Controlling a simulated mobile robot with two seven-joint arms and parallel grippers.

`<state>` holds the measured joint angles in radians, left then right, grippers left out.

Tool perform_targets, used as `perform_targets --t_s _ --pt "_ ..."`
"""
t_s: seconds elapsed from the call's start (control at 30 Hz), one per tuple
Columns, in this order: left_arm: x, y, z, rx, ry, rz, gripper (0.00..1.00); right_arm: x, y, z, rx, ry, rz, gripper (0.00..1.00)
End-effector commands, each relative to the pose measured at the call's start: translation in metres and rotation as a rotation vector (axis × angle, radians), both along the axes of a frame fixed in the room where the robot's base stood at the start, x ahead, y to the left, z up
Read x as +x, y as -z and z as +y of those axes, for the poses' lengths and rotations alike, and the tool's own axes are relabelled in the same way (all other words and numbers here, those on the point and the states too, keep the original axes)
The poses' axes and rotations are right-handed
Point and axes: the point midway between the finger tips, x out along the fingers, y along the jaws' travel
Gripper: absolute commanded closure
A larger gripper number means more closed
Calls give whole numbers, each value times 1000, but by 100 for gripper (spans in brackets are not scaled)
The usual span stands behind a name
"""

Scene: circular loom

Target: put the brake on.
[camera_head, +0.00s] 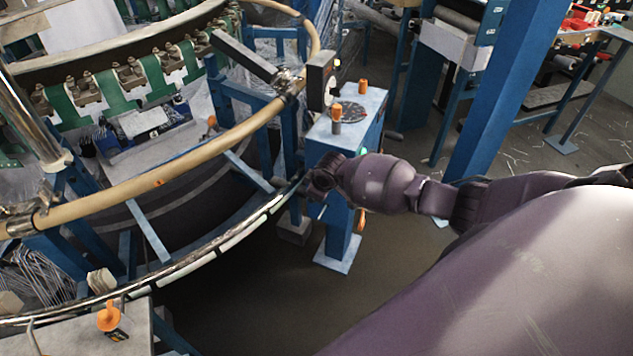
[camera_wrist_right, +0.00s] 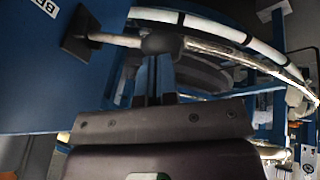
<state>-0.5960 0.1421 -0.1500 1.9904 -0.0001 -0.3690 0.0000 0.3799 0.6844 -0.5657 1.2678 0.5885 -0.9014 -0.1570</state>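In the right wrist view a pale metal brake lever (camera_wrist_right: 115,40) sticks out from a square black plate on a blue housing (camera_wrist_right: 40,85), which bears partly cut-off lettering. The lever runs to a dark end piece. My right gripper (camera_wrist_right: 162,62) reaches up to that end piece, at or touching it; whether its fingers close around it I cannot tell. In the head view my right gripper (camera_head: 318,181) is at the loom side of a blue control post (camera_head: 345,135), below its top. The lever is hidden there. My left gripper is not in view.
The circular loom's wooden ring (camera_head: 190,152) and lower metal-and-white rim (camera_head: 215,252) curve close by the post. Orange knobs (camera_head: 337,112) stand on the post's top. A grey ledge with an orange knob (camera_head: 108,318) is at lower left. Open floor (camera_head: 270,310) lies in front.

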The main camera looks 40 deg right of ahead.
Motion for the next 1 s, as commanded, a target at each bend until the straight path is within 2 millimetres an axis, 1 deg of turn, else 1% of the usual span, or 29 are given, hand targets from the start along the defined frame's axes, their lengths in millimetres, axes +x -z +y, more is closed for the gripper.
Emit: perform_targets --t_s 0.1,0.37,0.73,1.0 --pt "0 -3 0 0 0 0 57 -1 10 1 -69 0 -41 100" --pt "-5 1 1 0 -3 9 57 -1 29 2 -201 2 -123 100" --pt "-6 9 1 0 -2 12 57 -1 59 2 -195 1 -120 100" --pt "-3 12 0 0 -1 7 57 0 71 0 -196 2 -122 100"
